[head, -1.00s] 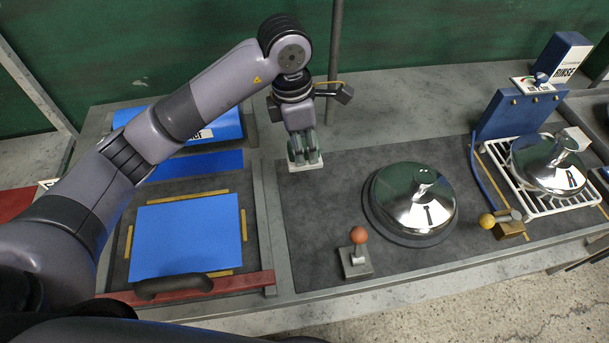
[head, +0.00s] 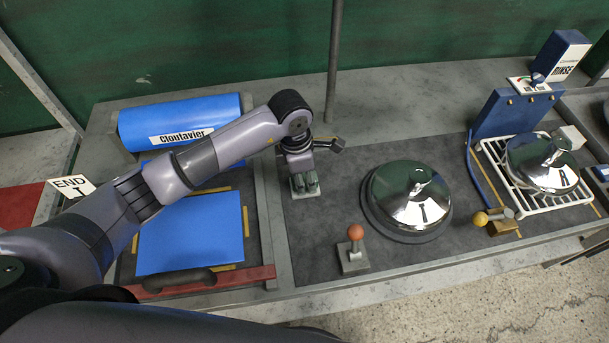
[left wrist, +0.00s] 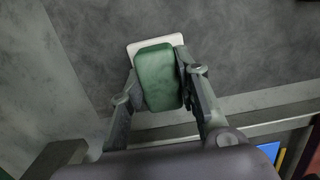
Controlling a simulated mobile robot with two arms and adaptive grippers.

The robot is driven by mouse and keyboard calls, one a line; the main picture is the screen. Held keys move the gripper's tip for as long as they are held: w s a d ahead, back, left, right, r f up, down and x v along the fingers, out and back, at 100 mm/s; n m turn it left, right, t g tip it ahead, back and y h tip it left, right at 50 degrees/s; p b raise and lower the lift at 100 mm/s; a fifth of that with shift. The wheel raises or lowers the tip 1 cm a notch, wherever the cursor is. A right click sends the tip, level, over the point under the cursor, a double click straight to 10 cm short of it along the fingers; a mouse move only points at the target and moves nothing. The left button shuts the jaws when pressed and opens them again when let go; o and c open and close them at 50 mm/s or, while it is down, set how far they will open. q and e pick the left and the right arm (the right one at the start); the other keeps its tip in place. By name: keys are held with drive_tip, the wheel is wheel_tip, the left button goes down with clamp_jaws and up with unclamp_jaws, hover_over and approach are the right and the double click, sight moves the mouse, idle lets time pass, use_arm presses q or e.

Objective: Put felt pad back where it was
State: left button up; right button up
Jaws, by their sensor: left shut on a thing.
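My left gripper (head: 305,184) is over the left part of the dark grey work mat (head: 325,235), pointing down. It is shut on the felt pad, which has a green block on top and a white base. The pad's white edge (head: 297,193) shows under the fingertips in the head view. In the left wrist view the green block (left wrist: 158,78) sits between the two fingers, with the white base (left wrist: 134,48) showing behind it. The pad is at or close above the mat; I cannot tell whether it touches. My right gripper is not in view.
A polished dome lid (head: 410,195) stands right of the pad. A red-ball lever (head: 355,235) is in front. A second dome (head: 542,160) sits on a white rack (head: 515,200). A blue sheet (head: 190,240) lies left, before a blue "Cloutavier" roll (head: 180,115). A pole (head: 334,60) rises behind.

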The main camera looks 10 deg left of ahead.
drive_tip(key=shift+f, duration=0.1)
use_arm(q)
drive_tip(key=shift+f, duration=0.2)
drive_tip(key=o, duration=1)
drive_tip(key=shift+o, duration=0.2)
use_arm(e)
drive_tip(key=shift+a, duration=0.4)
use_arm(q)
drive_tip(key=shift+r, duration=0.1)
